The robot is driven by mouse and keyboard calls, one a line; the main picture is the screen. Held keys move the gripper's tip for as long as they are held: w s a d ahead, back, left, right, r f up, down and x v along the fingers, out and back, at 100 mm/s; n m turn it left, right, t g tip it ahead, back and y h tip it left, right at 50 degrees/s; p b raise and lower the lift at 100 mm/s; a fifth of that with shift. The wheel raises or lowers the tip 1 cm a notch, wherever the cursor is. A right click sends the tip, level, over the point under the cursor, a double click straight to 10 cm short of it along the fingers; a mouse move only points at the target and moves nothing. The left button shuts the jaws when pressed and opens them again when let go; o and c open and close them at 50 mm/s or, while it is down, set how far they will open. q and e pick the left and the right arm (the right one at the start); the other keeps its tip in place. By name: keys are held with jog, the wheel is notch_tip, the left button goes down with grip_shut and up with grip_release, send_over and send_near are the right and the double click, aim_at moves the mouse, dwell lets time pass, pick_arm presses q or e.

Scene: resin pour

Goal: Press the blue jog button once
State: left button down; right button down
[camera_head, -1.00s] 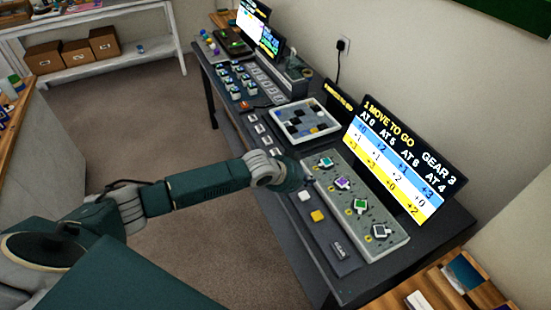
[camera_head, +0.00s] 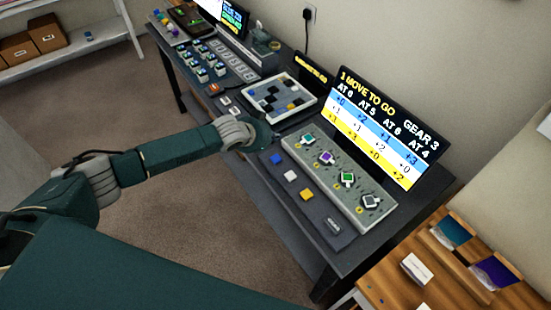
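The blue jog button (camera_head: 276,159) is a small square key at the far end of a dark button strip, in the head view. My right gripper is not in view.
A grey dial panel (camera_head: 335,180) with several coloured knobs lies beside the strip. A screen (camera_head: 388,130) behind it reads "1 MOVE TO GO" and "GEAR 3". A tile tray (camera_head: 279,104) stands farther along the dark table. A wooden table (camera_head: 390,292) is at the lower right.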

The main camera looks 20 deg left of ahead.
pick_arm(q)
jog(key=b, duration=0.6)
send_over(275, 159)
notch_tip(275, 159, down, 7)
jog(key=shift+f+b, duration=0.4)
jog(key=shift+f, duration=0.2)
dwell(0.5)
jog(key=shift+f, duration=0.1)
jog(key=shift+f, duration=0.35)
jog(key=shift+f, duration=0.1)
